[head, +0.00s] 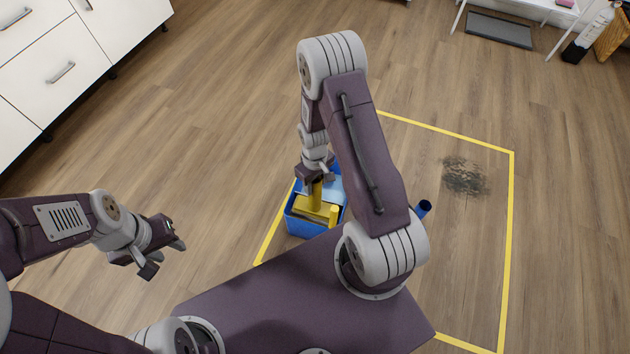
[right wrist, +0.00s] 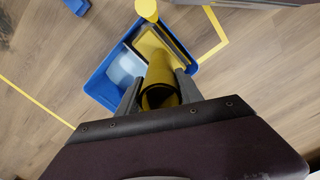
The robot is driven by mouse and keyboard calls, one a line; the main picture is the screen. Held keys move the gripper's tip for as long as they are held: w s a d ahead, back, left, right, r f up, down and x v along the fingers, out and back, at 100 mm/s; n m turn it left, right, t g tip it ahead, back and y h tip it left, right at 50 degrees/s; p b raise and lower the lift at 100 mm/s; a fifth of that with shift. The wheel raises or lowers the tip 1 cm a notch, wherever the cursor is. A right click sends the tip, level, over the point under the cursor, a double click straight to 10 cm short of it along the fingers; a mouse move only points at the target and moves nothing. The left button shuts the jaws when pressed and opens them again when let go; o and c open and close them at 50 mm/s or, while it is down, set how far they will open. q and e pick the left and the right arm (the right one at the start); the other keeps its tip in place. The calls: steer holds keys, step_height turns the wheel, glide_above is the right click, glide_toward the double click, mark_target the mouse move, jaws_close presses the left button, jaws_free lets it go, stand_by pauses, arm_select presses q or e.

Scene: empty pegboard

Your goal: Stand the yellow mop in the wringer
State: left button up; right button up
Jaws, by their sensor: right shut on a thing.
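The blue bucket (head: 302,226) stands on the floor in front of my base, with a yellow wringer (head: 318,214) across one part of it. Both also show in the right wrist view, the bucket (right wrist: 95,88) and the wringer (right wrist: 178,42). My right gripper (head: 314,180) is above the bucket, shut on the upright yellow mop handle (right wrist: 160,75). The handle's lower end runs down to the wringer; I cannot tell whether it is inside it. No mop head is clearly visible. My left gripper (head: 163,258) is open and empty, well left of the bucket.
Yellow tape (head: 513,215) marks an area on the wood floor, with a dark dirty patch (head: 465,177) inside. A blue cylindrical thing (head: 424,208) shows beside my right arm. White drawers (head: 60,70) stand at the upper left. The floor beyond the bucket is clear.

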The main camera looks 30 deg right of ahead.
steer(key=shift+f+b, duration=1.25)
steer(key=shift+f, duration=1)
steer(key=o, duration=1.3)
step_height(320, 180, up, 9)
steer(key=p, duration=0.5)
